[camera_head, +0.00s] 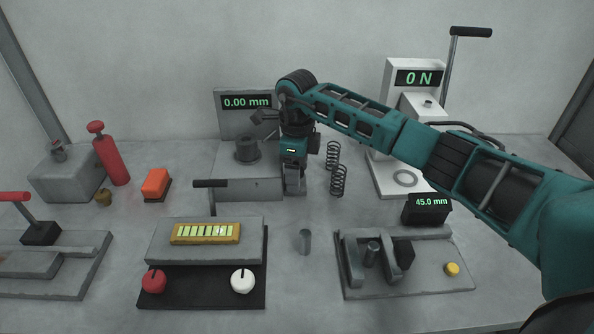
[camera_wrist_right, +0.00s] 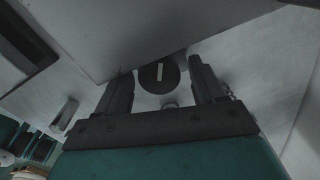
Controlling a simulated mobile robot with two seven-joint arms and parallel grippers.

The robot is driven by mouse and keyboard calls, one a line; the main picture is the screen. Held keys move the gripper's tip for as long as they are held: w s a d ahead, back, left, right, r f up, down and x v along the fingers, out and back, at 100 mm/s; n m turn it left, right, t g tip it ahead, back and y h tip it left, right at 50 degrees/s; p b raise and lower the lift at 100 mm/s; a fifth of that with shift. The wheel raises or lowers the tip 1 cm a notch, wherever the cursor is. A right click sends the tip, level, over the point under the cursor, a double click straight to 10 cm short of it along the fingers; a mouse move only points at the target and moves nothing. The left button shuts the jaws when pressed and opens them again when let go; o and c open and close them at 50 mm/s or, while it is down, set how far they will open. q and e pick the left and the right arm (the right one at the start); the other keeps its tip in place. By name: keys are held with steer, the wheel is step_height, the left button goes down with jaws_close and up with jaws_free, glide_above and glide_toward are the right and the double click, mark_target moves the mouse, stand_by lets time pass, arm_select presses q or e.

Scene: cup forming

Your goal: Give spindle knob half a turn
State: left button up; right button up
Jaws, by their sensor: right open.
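My right gripper (camera_wrist_right: 161,80) is open, one finger on either side of the knob. In the head view, my right gripper (camera_head: 294,186) hangs at the right end of the grey device with the 0.00 mm display (camera_head: 246,102). I cannot make out the knob there; my gripper and wrist cover that spot. My left gripper is not in view.
Two springs (camera_head: 338,181) stand right of my gripper. A press with a 0 N display (camera_head: 419,78) stands behind my right arm. A panel with a red knob (camera_head: 154,281) and a white knob (camera_head: 243,281) lies in front, beside a small metal cylinder (camera_head: 305,242).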

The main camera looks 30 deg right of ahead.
steer(key=shift+c, duration=0.5)
steer(key=c, duration=0.9)
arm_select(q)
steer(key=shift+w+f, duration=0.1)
arm_select(e)
steer(key=shift+n, duration=0.6)
steer(key=shift+d+f+n+b, duration=0.1)
steer(key=shift+n+b, duration=0.2)
steer(key=n+b, duration=0.1)
steer(key=n, duration=0.3)
steer(key=shift+w, duration=0.15)
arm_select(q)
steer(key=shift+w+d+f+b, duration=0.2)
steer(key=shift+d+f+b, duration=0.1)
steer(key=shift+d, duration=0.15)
arm_select(e)
steer(key=shift+n, duration=0.8)
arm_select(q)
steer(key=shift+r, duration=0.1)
